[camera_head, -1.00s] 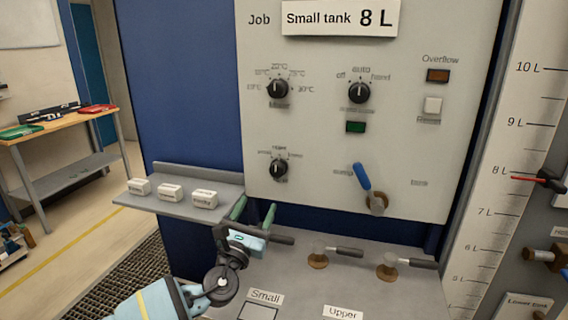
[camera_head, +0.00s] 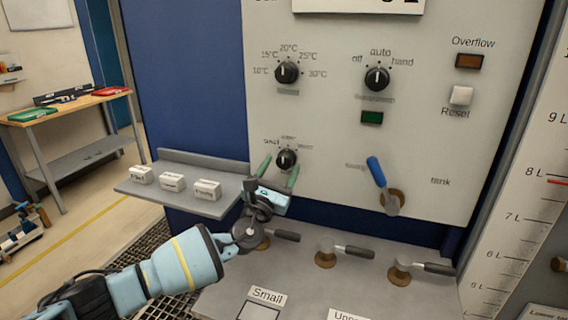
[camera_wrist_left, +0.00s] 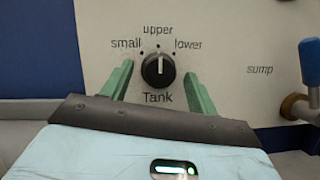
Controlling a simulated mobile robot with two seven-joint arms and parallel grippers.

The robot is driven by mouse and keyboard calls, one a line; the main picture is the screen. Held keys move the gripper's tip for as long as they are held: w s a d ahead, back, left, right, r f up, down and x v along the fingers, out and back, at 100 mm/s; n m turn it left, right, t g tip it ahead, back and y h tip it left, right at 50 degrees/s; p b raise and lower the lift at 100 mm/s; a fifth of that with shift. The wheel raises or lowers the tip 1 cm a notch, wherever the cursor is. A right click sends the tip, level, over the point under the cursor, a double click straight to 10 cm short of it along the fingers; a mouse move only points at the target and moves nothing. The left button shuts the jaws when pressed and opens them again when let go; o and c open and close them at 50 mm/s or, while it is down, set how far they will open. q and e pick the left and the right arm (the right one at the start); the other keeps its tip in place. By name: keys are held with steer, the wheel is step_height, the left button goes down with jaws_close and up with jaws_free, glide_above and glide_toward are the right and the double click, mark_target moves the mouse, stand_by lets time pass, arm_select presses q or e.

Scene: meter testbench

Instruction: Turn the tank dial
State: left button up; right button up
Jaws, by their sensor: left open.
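The tank dial (camera_head: 286,159) is a black round knob low on the left of the grey panel. In the left wrist view the tank dial (camera_wrist_left: 158,70) sits under the marks small, upper and lower, and its white line points straight up at upper. My left gripper (camera_head: 277,168) is open, with one green finger on each side of the dial. In the left wrist view the left gripper's fingers (camera_wrist_left: 158,80) show a gap to the dial on both sides. Whether the tips reach the panel is unclear. My right gripper is not in view.
A blue-handled lever (camera_head: 377,172) stands right of the dial on the panel. Below, several valves with dark handles (camera_head: 346,251) stick up from the grey bench. A shelf with white labelled blocks (camera_head: 172,182) is at the left.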

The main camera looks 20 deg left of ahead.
arm_select(q)
steer(key=shift+x, duration=1.3)
steer(key=c, duration=1)
